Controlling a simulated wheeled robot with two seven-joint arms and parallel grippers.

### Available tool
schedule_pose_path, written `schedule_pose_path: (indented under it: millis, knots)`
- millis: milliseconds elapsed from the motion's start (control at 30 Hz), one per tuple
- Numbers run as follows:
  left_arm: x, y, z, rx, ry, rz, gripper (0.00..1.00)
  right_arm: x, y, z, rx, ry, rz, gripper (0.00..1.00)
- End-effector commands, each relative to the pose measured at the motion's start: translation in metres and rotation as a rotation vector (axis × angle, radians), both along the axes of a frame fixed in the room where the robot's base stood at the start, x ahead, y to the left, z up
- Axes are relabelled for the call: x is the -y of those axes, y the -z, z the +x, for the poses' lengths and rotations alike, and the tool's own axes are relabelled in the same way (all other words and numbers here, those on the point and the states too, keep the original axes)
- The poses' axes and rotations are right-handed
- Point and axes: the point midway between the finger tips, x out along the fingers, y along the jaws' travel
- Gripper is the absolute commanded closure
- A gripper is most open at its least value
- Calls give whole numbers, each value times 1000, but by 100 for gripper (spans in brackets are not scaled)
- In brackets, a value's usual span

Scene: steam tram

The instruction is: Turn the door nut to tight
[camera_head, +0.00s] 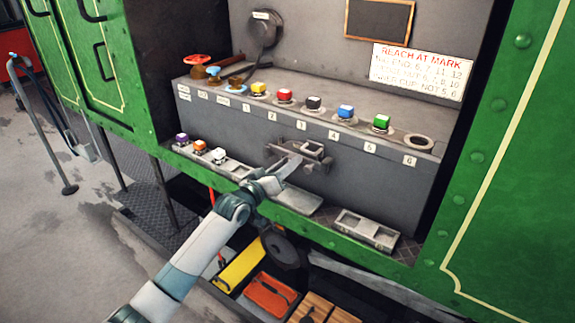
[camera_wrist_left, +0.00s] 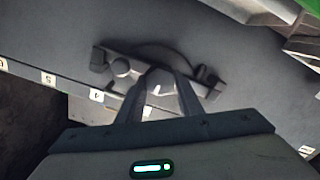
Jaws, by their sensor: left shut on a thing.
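The door fitting (camera_head: 318,152), a dark metal bracket with a crossbar, sits on the front of the grey bench below the numbered labels. My left gripper (camera_head: 285,166) reaches it from the lower left. In the left wrist view the fitting (camera_wrist_left: 122,67) lies crosswise beyond my left gripper (camera_wrist_left: 160,85). The fingers are shut on the nut at its middle. The fingers hide most of the nut, so its exact turn cannot be told. My right gripper is not in view.
Coloured blocks, including a red one (camera_head: 284,95) and a green one (camera_head: 381,121), stand on the bench top. A red handwheel (camera_head: 197,59) is at its left end. A metal tray (camera_head: 366,229) lies on the ledge at right. A sign (camera_head: 420,70) hangs above.

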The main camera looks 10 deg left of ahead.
Motion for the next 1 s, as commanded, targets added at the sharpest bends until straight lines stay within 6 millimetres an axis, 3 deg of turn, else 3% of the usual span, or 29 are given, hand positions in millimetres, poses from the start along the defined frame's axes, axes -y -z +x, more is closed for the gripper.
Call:
schedule_pose_path:
  millis: [400, 433, 500, 1000]
  knots:
    - [0, 3, -1, -1, 1, 12, 90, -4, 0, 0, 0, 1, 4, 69]
    - [0, 3, -1, -1, 1, 12, 60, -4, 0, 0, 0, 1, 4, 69]
    - [0, 3, -1, 0, 0, 12, 48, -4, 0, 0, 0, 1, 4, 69]
    - [-3, 2, -7, 2, 0, 9, 48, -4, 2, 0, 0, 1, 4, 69]
